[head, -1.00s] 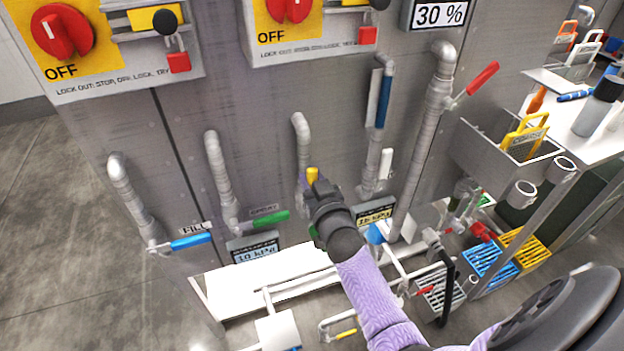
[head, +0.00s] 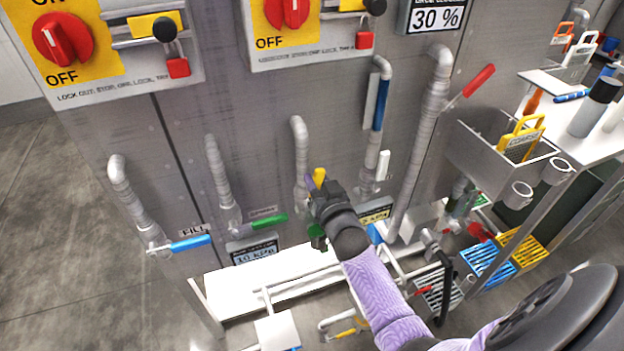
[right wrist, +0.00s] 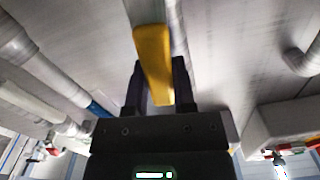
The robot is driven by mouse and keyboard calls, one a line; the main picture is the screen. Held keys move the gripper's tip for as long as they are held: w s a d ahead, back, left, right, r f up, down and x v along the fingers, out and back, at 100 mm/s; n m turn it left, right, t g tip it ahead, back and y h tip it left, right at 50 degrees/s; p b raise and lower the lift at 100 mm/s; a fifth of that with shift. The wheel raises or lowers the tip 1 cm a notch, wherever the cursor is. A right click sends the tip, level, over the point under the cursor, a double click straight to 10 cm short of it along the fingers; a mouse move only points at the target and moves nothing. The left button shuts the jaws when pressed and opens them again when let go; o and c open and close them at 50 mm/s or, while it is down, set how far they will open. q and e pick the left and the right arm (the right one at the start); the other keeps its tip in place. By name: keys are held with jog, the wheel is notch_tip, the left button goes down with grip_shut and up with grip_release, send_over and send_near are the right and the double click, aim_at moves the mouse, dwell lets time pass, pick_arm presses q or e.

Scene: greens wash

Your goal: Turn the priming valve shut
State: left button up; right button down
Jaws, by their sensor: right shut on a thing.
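A yellow valve handle (head: 319,175) sits on a pipe (head: 300,140) in the middle of the grey panel. My right gripper (head: 320,188) reaches it from below and is shut on it. In the right wrist view the yellow handle (right wrist: 152,62) runs down between the two dark fingers (right wrist: 160,88). The gripper hides most of the valve body and any label by it, so I cannot read which valve this is. My left gripper is not in view.
A blue handle (head: 192,243) labelled FILL and a green handle (head: 268,221) are to the left. An upright blue handle (head: 379,112) and a raised red handle (head: 478,80) are to the right. A pressure display (head: 252,250) and white pipes (head: 300,275) lie low.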

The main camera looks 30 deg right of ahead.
pick_arm(q)
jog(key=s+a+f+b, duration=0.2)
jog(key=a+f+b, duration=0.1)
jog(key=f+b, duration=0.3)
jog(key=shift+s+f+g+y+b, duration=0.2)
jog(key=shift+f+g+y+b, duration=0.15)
jog(key=shift+b, duration=0.2)
pick_arm(e)
jog(key=s+d+f+m, duration=0.1)
jog(key=d+f+m, duration=0.5)
jog(key=m, duration=0.9)
notch_tip(320, 180, down, 3)
jog(key=shift+s+d+r+m, duration=0.15)
jog(key=shift+s+d+m, duration=0.2)
jog(key=shift+d+m, duration=0.05)
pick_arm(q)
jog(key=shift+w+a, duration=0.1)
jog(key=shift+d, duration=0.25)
